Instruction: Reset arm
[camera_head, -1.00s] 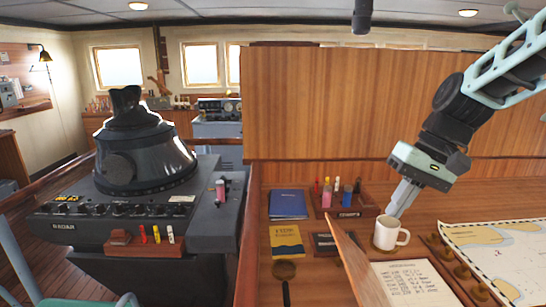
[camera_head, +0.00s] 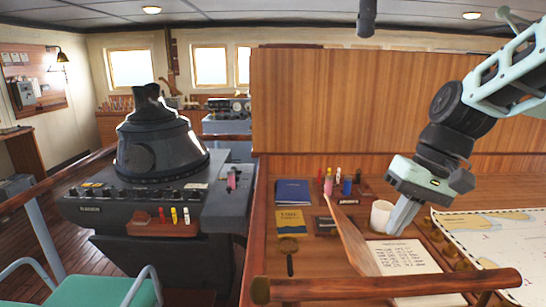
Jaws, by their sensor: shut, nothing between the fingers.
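My gripper (camera_head: 397,228) hangs from the arm at the right of the head view, pointing down and a little left. Its fingers are shut with nothing between them. They are in front of the white mug (camera_head: 379,214) on the wooden desk and hide its right side and handle. I cannot tell whether the fingers touch the mug.
A notepad (camera_head: 404,257), a chart (camera_head: 495,240), a blue book (camera_head: 292,191), a yellow book (camera_head: 290,222) and a magnifier (camera_head: 288,246) lie on the desk. A wooden rail (camera_head: 390,286) crosses the front. A radar console (camera_head: 160,195) and green chair (camera_head: 105,290) stand left.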

